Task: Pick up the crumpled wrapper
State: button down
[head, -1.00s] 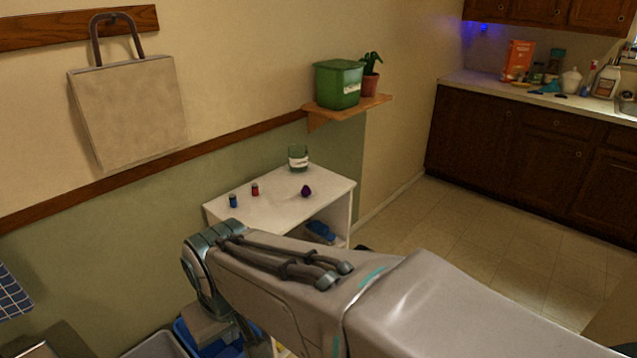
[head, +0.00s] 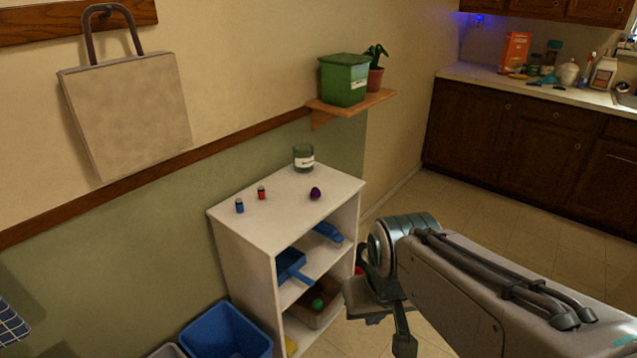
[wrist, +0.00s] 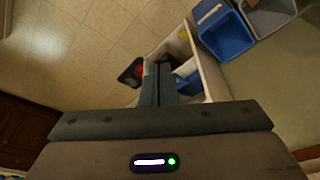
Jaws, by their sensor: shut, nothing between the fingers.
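No crumpled wrapper can be told for certain. A small dark purple lump (head: 315,193) lies on top of the white shelf unit (head: 240,222); it is too small to tell whether it is the wrapper. My gripper (head: 404,342) hangs in front of the shelf unit's right side, apart from the purple lump and lower than the shelf top.
A glass jar (head: 304,157), a blue bottle (head: 240,206) and a red bottle (head: 262,192) share the shelf top. Dustpans and a bin with a green ball (head: 318,303) fill lower shelves. A blue bin (head: 228,335) stands left.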

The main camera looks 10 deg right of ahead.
aim_at(316, 192)
jog(key=z, duration=1.05)
jog(key=i, duration=2.15)
jog(key=u, duration=3)
